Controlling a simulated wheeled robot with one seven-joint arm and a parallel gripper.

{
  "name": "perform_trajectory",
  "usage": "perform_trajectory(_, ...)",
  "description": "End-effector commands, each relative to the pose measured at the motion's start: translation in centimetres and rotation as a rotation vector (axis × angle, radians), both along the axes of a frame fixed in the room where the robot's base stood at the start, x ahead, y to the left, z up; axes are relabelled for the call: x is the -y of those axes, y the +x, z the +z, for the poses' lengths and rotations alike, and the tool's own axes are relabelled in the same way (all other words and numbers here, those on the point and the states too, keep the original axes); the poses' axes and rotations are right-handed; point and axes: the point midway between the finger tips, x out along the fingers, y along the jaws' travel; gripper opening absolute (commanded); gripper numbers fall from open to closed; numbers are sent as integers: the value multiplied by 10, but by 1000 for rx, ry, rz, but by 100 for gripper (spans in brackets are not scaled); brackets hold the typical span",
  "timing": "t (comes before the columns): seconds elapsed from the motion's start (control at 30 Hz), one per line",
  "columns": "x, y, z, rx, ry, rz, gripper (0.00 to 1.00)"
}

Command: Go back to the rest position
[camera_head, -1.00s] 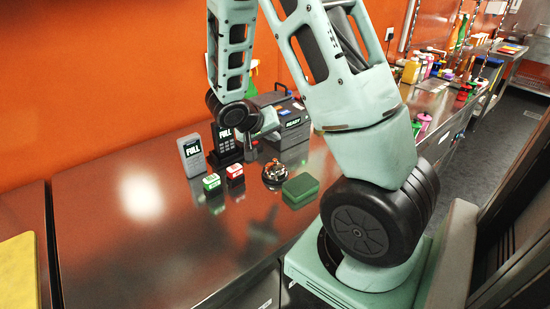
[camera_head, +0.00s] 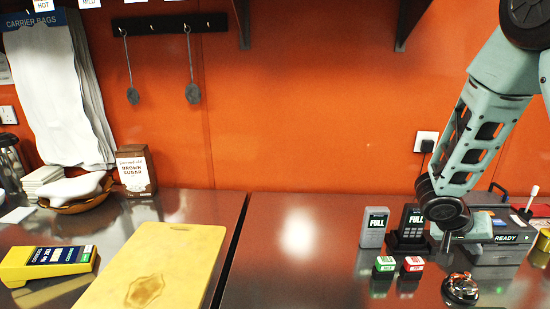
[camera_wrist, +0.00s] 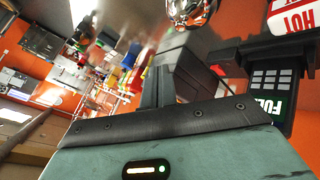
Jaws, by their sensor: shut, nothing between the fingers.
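My gripper (camera_head: 446,243) hangs over the counter at the right of the head view, beneath my black wrist joint. It is shut and empty, apart from the counter items. In the wrist view its narrow dark fingers (camera_wrist: 160,82) show past my teal hand, with nothing held. A black keypad handset (camera_head: 412,222) marked FULL stands in a dock just left of my gripper. The handset also shows at the right of the wrist view (camera_wrist: 276,88). A dark machine (camera_head: 508,240) marked READY stands just right of and behind my gripper.
A grey FULL device (camera_head: 374,228), a green block (camera_head: 384,265), a red block (camera_head: 413,265) and a shiny bell (camera_head: 461,288) stand near my gripper. A yellow board (camera_head: 165,262) and yellow device (camera_head: 48,264) lie left. The counter between (camera_head: 300,260) is clear.

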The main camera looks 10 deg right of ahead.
Motion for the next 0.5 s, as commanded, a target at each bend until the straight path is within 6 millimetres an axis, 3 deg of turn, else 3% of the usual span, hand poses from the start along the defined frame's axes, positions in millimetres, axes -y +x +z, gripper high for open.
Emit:
perform_trajectory(0.17,-78,-5,13,-114,140,173,0)
perform_trajectory(0.27,-139,-18,21,-205,253,335,0)
perform_trajectory(0.5,-274,-77,45,-389,501,812,0)
